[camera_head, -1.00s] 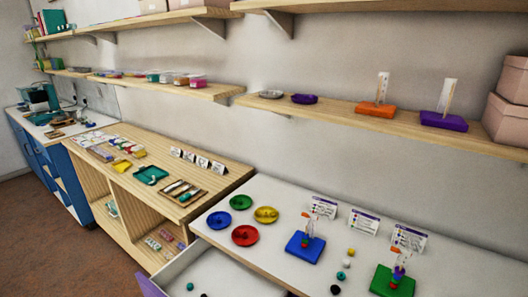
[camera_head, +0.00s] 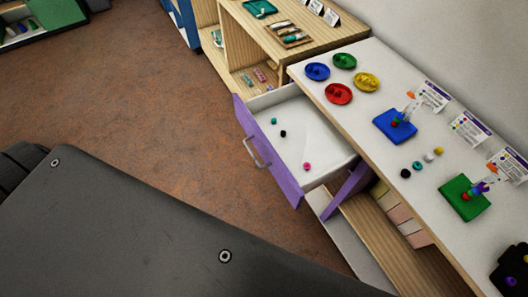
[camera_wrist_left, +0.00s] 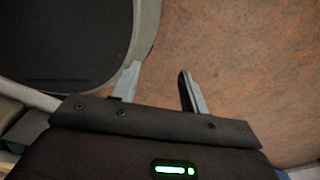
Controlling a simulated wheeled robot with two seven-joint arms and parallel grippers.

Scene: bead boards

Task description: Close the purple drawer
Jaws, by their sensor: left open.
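The purple drawer (camera_head: 265,154) stands pulled out from the white-topped table in the head view. Its metal handle (camera_head: 256,153) is on the purple front, facing the open floor. Several loose beads, teal, black and pink, lie on its white bottom (camera_head: 300,130). My left gripper (camera_wrist_left: 158,82) shows only in the left wrist view. Its two fingers are apart with nothing between them, above the brown floor and beside a dark rounded shape with a grey rim. It is not near the drawer in any view. My right gripper is not in view.
The white tabletop (camera_head: 390,90) holds coloured dishes, a blue bead board (camera_head: 395,126), a green bead board (camera_head: 465,198), loose beads and cards. A wooden shelf unit (camera_head: 235,40) stands beyond the drawer. Brown floor (camera_head: 160,110) left of the drawer is clear.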

